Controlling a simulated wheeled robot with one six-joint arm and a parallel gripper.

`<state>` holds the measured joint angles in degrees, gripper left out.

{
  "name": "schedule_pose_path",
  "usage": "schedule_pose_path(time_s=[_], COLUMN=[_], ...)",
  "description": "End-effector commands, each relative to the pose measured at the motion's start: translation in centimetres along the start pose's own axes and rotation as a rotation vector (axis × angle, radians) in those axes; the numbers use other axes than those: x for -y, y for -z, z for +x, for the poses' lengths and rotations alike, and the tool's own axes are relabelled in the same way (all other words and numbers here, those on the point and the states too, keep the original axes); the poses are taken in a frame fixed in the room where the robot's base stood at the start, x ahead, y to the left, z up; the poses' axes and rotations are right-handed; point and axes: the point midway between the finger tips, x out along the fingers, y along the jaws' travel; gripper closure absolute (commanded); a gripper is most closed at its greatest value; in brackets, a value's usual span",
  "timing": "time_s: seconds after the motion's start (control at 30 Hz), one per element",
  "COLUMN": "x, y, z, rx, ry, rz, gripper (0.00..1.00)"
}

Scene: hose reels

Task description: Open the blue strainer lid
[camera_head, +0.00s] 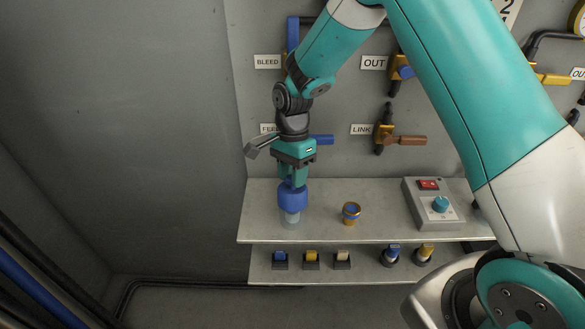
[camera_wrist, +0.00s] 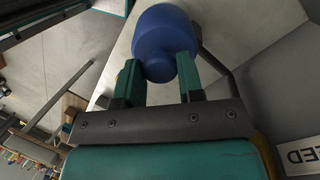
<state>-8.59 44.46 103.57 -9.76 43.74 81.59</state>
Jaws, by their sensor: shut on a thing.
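The blue strainer lid (camera_head: 292,197) is a thick round cap with a narrower knob on top. I see no clear gap between lid and bowl. My gripper (camera_head: 292,179) points down from above, its teal fingers shut on the knob of the lid. In the wrist view the lid (camera_wrist: 165,32) fills the space at the fingertips, one finger on each side. The bowl is hidden there behind the lid.
A grey control box (camera_head: 433,204) stands further right. Valves with handles, including LINK (camera_head: 385,138), stick out from the wall behind. A lower shelf (camera_head: 290,275) holds several small parts.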

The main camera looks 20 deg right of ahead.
Motion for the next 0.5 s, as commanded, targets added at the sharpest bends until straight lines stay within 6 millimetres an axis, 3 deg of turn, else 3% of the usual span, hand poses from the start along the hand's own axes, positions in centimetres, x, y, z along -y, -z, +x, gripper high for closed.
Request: schedule_pose_path(time_s=[0.33, 0.37, 0.47, 0.5], x=[0.14, 0.14, 0.13, 0.13], y=[0.09, 0.09, 0.08, 0.09], z=[-0.12, -0.12, -0.11, -0.11], rx=[0.011, 0.011, 0.011, 0.01], ry=[-0.009, -0.008, -0.009, -0.009], rz=[-0.003, -0.003, -0.003, -0.003], gripper=[1.0, 0.61, 0.39, 0.39])
